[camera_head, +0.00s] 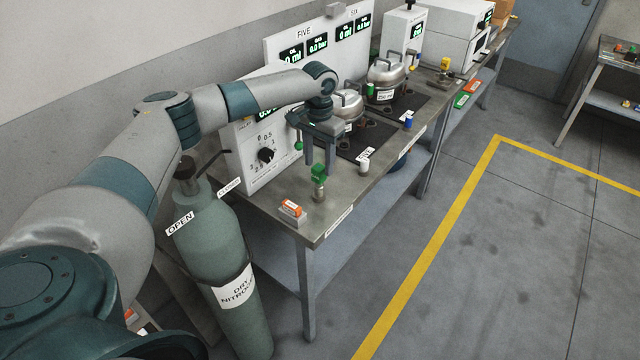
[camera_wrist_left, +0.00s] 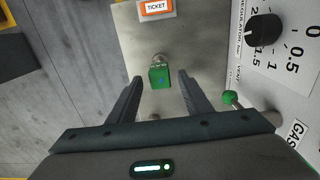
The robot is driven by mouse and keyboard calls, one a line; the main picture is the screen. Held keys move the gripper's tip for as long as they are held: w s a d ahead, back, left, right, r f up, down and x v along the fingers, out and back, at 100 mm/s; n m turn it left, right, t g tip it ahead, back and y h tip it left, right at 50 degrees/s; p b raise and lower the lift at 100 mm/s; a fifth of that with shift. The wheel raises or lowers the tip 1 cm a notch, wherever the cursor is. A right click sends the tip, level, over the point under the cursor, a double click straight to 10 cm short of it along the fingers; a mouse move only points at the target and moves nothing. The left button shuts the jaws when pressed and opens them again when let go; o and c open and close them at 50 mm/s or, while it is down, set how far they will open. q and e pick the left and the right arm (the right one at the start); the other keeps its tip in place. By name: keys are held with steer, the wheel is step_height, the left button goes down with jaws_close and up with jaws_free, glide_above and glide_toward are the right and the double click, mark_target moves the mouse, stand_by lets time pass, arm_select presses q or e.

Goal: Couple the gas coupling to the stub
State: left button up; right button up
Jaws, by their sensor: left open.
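A green block that looks like the gas coupling (camera_head: 318,171) sits on top of a short metal post (camera_head: 319,190) near the bench's front corner. My left gripper (camera_head: 320,163) is above it, fingers pointing down. In the left wrist view the open fingers (camera_wrist_left: 161,84) lie on either side of the green block (camera_wrist_left: 160,79), with gaps and no visible grip. A green ball-ended fitting (camera_head: 298,146) stands out by the regulator panel; it also shows in the left wrist view (camera_wrist_left: 230,97), near a GAS label. I cannot tell which fitting is the stub. My right gripper is out of view.
A regulator box (camera_head: 247,170) with a black knob stands behind the gripper. An orange ticket holder (camera_head: 291,209) sits at the bench's near corner. Two metal pots (camera_head: 386,74) stand farther along. A nitrogen cylinder (camera_head: 213,240) stands before the bench. Open floor lies right.

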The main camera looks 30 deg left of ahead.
mark_target(319, 181)
arm_select(q)
step_height(319, 181, down, 4)
steer(key=b, duration=0.3)
steer(key=shift+b, duration=0.4)
steer(key=shift+f, duration=0.2)
steer(key=shift+f+p, duration=0.3)
steer(key=shift+f, duration=1.3)
steer(key=shift+p, duration=1.15)
jaws_close()
